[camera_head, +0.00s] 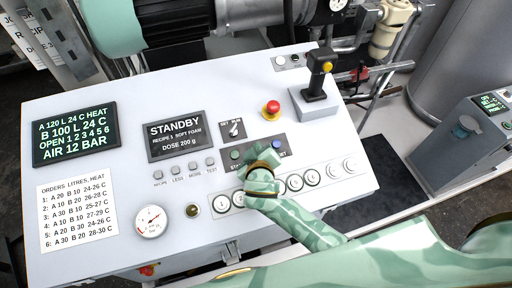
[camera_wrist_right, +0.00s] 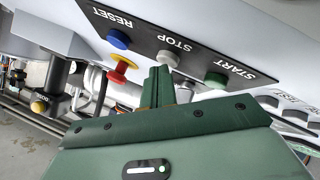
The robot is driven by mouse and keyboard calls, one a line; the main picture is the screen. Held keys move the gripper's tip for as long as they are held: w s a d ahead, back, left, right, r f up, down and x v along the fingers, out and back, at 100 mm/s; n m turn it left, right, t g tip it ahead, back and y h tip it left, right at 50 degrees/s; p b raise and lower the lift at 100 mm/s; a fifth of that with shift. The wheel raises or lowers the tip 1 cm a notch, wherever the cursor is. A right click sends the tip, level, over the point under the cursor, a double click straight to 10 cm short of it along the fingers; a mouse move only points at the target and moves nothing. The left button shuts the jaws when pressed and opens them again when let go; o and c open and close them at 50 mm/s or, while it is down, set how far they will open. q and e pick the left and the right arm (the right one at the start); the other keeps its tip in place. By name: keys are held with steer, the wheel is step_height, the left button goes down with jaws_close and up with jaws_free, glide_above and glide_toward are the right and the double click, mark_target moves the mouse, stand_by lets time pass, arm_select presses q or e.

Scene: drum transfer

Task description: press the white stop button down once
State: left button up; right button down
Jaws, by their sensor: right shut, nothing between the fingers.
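The white stop button (camera_wrist_right: 168,58) shows in the right wrist view as a pale round cap beside the word STOP, between the green start button (camera_wrist_right: 215,80) and the blue reset button (camera_wrist_right: 118,39). My right gripper (camera_wrist_right: 160,72) is shut and empty, its fingertips right at the stop button's near side. I cannot tell whether they touch it or whether it is pressed. In the head view my right gripper (camera_head: 262,158) covers the stop button, with the start button (camera_head: 235,154) to its left and the reset button (camera_head: 277,144) to its right. My left gripper is not in view.
A red emergency knob (camera_head: 271,108) stands behind the button plate. A joystick (camera_head: 318,75) stands on a raised box behind right. A row of round numbered buttons (camera_head: 311,178) lies in front. The display (camera_head: 177,135) reads STANDBY. The panel's left part is clear of my arm.

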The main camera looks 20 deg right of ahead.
steer(key=shift+s+r+p, duration=0.25)
steer(key=shift+r+p, duration=0.35)
steer(key=shift+r, duration=0.1)
steer(key=r+p, duration=0.1)
steer(key=s+r+p, duration=0.1)
steer(key=r+p, duration=0.2)
steer(key=shift+s+r+p, duration=0.3)
steer(key=shift+r+p, duration=0.05)
stand_by(0.6)
